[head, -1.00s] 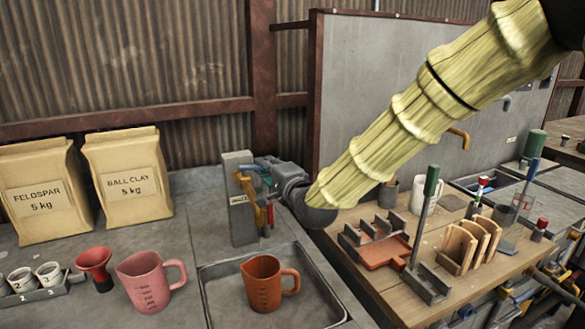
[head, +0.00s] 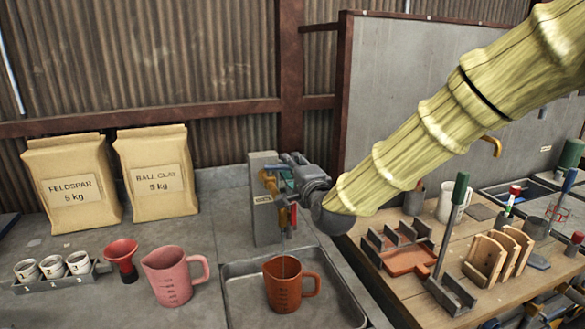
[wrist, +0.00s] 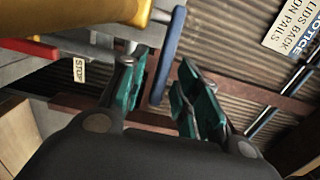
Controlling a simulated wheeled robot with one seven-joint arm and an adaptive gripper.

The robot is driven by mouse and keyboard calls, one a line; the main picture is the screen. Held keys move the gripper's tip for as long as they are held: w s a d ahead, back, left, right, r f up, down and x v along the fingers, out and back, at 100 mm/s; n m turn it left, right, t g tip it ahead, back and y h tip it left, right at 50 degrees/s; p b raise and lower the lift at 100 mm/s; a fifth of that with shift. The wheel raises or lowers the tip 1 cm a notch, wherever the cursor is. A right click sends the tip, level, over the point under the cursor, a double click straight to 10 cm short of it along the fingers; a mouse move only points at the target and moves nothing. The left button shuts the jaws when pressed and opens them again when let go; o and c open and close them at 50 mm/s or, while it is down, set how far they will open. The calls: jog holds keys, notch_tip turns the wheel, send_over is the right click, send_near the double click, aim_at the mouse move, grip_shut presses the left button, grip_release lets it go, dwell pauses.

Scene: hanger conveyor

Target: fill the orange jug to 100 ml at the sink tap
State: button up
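The orange jug (head: 284,287) stands upright in the sink basin (head: 238,307), handle to the right, with dark measuring marks. The tap fixture is a grey post (head: 264,225) behind the basin, with yellow spout parts (head: 270,182) and a red lever (head: 293,216). My gripper (head: 290,180) is at the upper right of the post. In the wrist view my gripper (wrist: 163,95) is open, and a blue lever (wrist: 168,55) shows beyond the gap between its teal fingertips. A yellow pipe (wrist: 85,12) is at upper left.
A pink jug (head: 172,278), a red funnel (head: 122,259) and a rack of small cups (head: 52,268) stand left of the basin. Feldspar (head: 72,185) and ball clay (head: 160,172) bags are behind. A wooden bench (head: 400,290) with tools is at right.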

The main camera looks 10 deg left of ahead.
jog(key=v, duration=1.2)
jog(key=shift+c, duration=0.2)
dwell(1.7)
